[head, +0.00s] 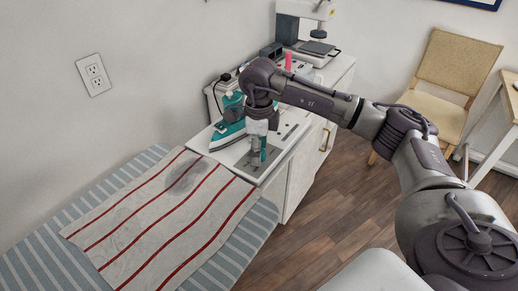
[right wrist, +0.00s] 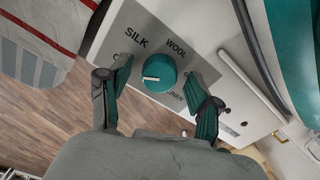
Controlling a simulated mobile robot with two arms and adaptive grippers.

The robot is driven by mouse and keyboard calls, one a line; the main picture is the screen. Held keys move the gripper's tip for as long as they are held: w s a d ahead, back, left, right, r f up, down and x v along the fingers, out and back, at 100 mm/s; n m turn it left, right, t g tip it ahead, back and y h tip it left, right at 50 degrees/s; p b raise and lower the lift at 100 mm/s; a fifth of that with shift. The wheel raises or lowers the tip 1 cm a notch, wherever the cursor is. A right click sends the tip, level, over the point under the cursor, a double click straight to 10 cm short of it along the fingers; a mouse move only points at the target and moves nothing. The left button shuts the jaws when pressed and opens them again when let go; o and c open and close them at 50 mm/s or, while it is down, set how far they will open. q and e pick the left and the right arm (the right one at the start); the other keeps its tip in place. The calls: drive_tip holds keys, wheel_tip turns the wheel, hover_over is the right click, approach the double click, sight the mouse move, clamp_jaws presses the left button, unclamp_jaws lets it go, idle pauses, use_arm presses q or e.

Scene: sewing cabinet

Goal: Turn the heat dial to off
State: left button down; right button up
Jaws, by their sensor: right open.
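The heat dial (right wrist: 159,73) is a round teal knob with a white mark, on a pale plate lettered SILK and WOOL. Another label at its right is partly covered by a finger; a label at its left is mostly hidden. The white mark points left in the right wrist view. My right gripper (right wrist: 158,82) is open, with one teal-padded finger on each side of the dial and a gap to it on both sides. In the head view, my right gripper (head: 257,157) points down over the cabinet top and hides the dial. My left gripper is not in view.
A teal and white iron (head: 228,133) stands on the cabinet top (head: 226,154) close to my right gripper. A striped ironing cloth (head: 165,215) lies in front. A sewing machine (head: 300,22) is at the back. A chair (head: 450,85) stands right; floor between is clear.

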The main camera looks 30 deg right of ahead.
wheel_tip(320, 180, up, 12)
idle(0.5)
idle(0.4)
